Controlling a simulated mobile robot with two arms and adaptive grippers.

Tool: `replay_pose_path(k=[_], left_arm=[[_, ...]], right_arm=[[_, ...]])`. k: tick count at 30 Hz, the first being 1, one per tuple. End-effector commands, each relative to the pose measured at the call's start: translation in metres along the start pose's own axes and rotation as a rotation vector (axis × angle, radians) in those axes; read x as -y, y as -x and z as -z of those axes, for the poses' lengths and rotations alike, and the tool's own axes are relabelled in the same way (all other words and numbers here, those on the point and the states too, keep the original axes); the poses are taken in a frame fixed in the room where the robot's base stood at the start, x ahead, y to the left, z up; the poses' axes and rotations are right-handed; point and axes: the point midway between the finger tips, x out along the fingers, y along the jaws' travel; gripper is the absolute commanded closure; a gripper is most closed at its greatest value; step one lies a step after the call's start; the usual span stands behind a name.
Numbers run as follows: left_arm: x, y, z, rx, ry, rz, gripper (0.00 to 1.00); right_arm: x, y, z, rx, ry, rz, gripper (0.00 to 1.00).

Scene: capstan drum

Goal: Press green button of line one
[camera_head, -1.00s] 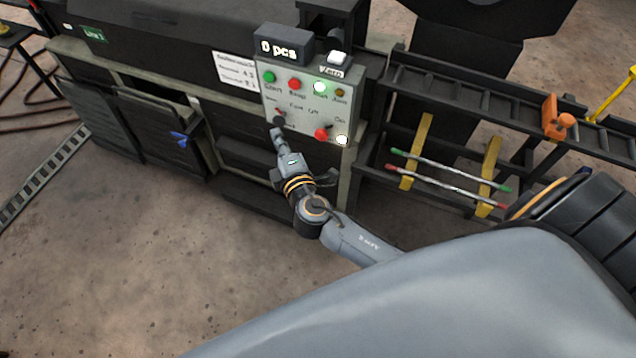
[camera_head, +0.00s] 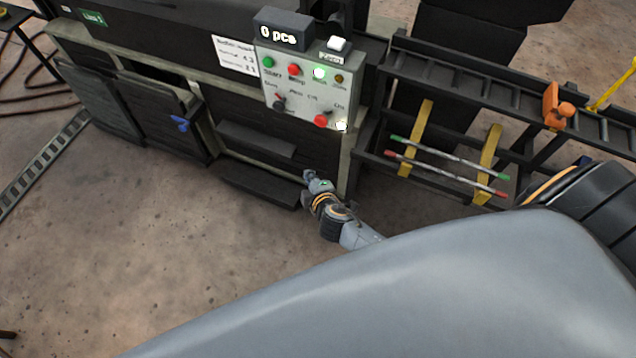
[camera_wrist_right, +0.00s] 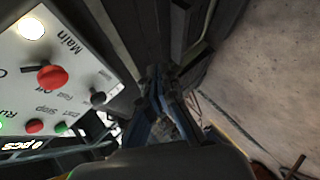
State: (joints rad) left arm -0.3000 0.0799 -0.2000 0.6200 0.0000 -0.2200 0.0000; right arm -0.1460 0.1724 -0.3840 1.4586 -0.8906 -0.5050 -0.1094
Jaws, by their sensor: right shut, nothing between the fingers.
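The control panel (camera_head: 300,98) is light grey and stands on the front of the dark machine. Its green start button (camera_head: 268,62) is at the top left, beside a red stop button (camera_head: 294,70). A lit green lamp (camera_head: 320,73) is to their right. In the right wrist view the panel (camera_wrist_right: 40,75) fills the left side, with the green button (camera_wrist_right: 61,128) and the red stop button (camera_wrist_right: 35,126) low in it. My right gripper (camera_head: 309,175) is shut and empty, below the panel and apart from it. It also shows in the right wrist view (camera_wrist_right: 158,78). My left gripper is not in view.
A green line 1 sign (camera_head: 93,17) is on the machine at the upper left. A counter display (camera_head: 283,32) reading 0 pcs tops the panel. A black rack with yellow supports (camera_head: 420,135) stands at the right.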

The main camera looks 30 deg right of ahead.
Motion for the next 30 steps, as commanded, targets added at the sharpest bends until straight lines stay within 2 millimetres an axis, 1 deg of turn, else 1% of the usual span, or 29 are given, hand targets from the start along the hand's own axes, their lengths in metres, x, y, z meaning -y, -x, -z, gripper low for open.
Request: replay_pose_path(k=[1, 3, 9, 14, 30], left_arm=[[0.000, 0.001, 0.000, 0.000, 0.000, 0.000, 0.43], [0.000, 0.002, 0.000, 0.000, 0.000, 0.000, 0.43], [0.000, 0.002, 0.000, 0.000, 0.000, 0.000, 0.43], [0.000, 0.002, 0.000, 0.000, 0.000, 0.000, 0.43], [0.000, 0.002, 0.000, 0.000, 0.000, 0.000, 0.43]], right_arm=[[0.007, 0.000, -0.003, 0.005, -0.009, 0.017, 1.00], [0.015, 0.000, -0.007, 0.010, -0.023, 0.036, 1.00], [0.029, 0.000, -0.013, 0.019, -0.046, 0.069, 1.00], [0.032, 0.000, -0.015, 0.021, -0.051, 0.074, 1.00], [0.031, 0.000, -0.015, 0.021, -0.049, 0.073, 1.00]])
